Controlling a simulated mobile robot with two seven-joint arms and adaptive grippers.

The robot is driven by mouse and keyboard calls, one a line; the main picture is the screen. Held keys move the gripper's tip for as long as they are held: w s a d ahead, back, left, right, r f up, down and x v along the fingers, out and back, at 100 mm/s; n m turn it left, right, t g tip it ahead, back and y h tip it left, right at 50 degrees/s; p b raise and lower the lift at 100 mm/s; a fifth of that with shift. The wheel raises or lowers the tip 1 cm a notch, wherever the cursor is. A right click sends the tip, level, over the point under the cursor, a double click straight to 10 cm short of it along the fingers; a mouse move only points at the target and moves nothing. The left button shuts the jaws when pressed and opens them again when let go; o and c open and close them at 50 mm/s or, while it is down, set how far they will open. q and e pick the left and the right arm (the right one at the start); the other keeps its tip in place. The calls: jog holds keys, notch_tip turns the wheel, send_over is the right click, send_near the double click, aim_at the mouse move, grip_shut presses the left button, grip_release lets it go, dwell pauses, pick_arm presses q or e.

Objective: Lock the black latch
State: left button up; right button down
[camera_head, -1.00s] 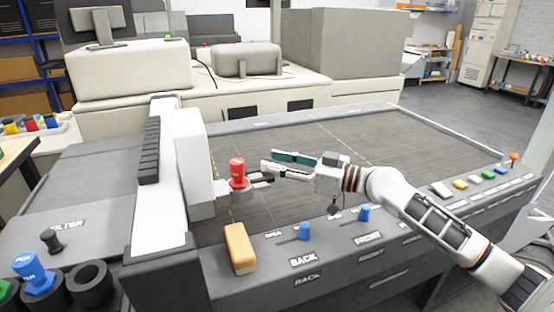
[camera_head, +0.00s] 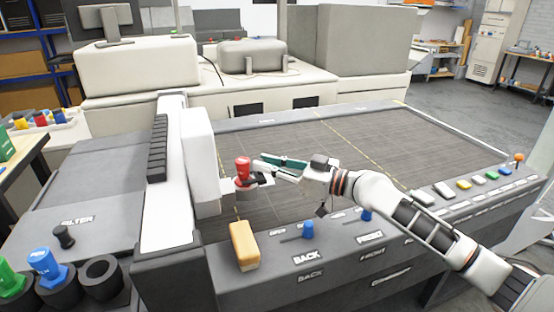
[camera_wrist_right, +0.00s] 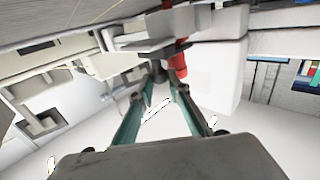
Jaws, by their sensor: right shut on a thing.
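A red tool (camera_head: 243,168) stands upright in the holder on the side of the white carriage (camera_head: 197,150); it also shows in the wrist view (camera_wrist_right: 176,55). The black latch (camera_wrist_right: 150,47) appears as a dark piece beside the red tool, at my fingertips in the wrist view. In the head view it is mostly hidden by the fingers. My right gripper (camera_head: 262,174) reaches in from the right, its teal-padded fingers closed on the latch next to the red tool. The exact latch angle cannot be told. My left gripper is not in view.
A yellow-tan block (camera_head: 243,245) and blue knobs (camera_head: 307,229) sit along the front rail. Blue and green tools (camera_head: 44,263) stand at the lower left.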

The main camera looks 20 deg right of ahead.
jog(key=shift+s+a, duration=0.1)
jog(key=shift+a, duration=0.05)
jog(key=c, duration=1.9)
grip_release()
jog(key=shift+a, duration=0.15)
jog(key=shift+s+d, duration=0.1)
jog(key=shift+d, duration=0.2)
jog(key=v, duration=1.1)
jog(key=shift+s, duration=0.2)
jog(key=shift+d, duration=0.1)
